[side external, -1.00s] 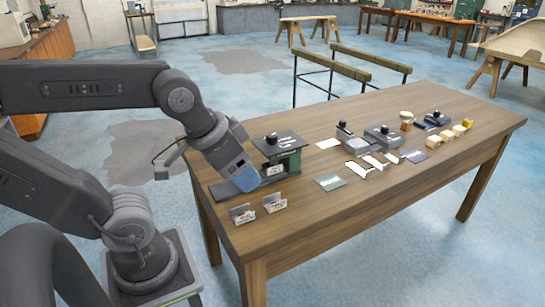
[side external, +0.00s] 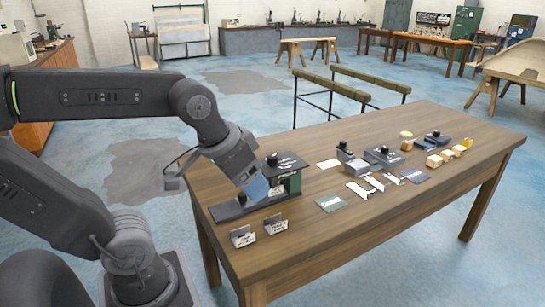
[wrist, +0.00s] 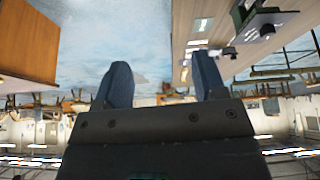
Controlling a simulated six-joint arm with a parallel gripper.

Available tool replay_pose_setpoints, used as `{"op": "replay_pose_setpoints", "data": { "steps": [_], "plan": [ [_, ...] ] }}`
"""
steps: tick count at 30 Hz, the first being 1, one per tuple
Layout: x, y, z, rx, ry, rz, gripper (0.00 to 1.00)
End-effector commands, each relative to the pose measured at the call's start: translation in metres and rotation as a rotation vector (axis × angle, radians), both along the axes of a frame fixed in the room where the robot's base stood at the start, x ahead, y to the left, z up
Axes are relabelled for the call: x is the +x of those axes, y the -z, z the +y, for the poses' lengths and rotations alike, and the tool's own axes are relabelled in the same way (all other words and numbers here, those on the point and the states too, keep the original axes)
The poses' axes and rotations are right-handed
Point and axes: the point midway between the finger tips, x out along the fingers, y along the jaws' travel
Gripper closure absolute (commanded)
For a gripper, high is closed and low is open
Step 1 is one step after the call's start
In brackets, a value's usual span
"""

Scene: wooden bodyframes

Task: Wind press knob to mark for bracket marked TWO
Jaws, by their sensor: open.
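The press (side external: 289,183) stands at the table's near left end, with a green column and a dark top plate. A black knob (side external: 272,160) sits on the top plate. A small dark round part (side external: 241,200) shows on its low dark base. Two grey angled brackets with white labels, one at the left (side external: 242,237) and one at the right (side external: 275,225), stand in front of the press; their lettering is too small to read. My gripper (side external: 257,188) hangs over the base, just left of the column; contact cannot be told. Its blue fingers are apart and empty in the wrist view (wrist: 163,85).
A green card (side external: 331,203) lies right of the brackets. Grey blocks with black knobs (side external: 352,163), pale pieces (side external: 357,189) and wooden blocks (side external: 434,160) fill the table's middle and far right. The table's front strip (side external: 400,205) is clear. Two padded rails (side external: 335,83) stand behind.

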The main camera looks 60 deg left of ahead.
Motion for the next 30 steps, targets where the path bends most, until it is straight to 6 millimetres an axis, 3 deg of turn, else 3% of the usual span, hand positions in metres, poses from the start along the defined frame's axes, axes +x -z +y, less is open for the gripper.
{"op": "replay_pose_setpoints", "data": {
  "steps": [5, 9, 14, 18, 24, 30],
  "plan": [
    [0.058, -0.027, 0.037, -0.05, -0.215, 0.092, 0.36],
    [0.106, -0.037, 0.079, -0.096, -0.401, 0.166, 0.36],
    [0.155, -0.035, 0.139, -0.15, -0.618, 0.245, 0.36],
    [0.187, -0.02, 0.198, -0.197, -0.802, 0.312, 0.36],
    [0.208, 0.006, 0.265, -0.249, -0.999, 0.38, 0.36],
    [0.212, 0.02, 0.289, -0.268, -1.072, 0.403, 0.36]
  ]
}}
